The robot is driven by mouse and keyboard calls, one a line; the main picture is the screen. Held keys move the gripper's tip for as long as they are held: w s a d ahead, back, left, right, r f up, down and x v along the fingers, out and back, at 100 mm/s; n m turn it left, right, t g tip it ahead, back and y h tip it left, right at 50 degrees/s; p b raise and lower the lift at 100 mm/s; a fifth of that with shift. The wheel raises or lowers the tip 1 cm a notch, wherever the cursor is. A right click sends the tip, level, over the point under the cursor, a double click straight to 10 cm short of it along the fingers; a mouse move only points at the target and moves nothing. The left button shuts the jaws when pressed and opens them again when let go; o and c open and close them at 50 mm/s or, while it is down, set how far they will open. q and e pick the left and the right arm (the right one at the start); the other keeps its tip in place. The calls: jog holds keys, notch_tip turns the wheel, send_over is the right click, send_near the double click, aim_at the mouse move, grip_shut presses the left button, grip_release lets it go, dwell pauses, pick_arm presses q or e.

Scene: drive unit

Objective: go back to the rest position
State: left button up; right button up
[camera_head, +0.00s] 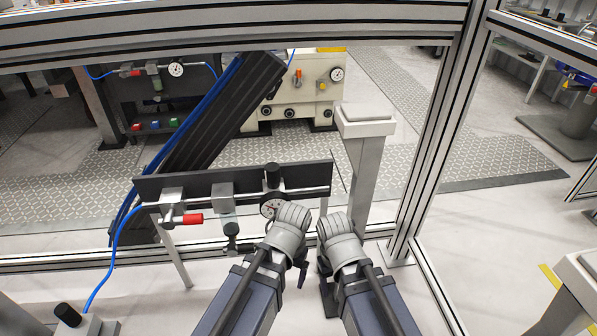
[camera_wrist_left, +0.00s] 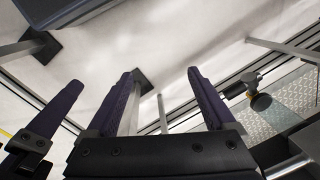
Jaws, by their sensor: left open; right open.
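My left gripper (camera_head: 292,222) and my right gripper (camera_head: 340,232) are side by side at the lower middle of the head view, close together, with their arms reaching up from the bottom edge. Their fingertips are mostly hidden there. In the left wrist view the left gripper's two dark fingers (camera_wrist_left: 160,85) stand apart, with nothing between them but the floor and posts behind. A dark finger-like part (camera_wrist_left: 35,140) shows at the lower left of that view; I cannot tell which gripper it belongs to. Both grippers are open and I see nothing held.
A black rail (camera_head: 318,178) with a pressure gauge (camera_head: 270,207) and a red-handled valve (camera_head: 192,219) is just beyond my grippers. A pale pedestal (camera_head: 365,122) stands behind them. Aluminium frame posts (camera_head: 440,140) rise at the right. Clear floor (camera_head: 480,250) lies at the right.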

pick_arm(q)
notch_tip(320, 180, up, 33)
jog(key=s+d+p, duration=0.1)
jog(key=s+p, duration=0.1)
jog(key=p, duration=3.1)
pick_arm(e)
notch_tip(320, 180, up, 33)
jog(key=shift+a, duration=0.1)
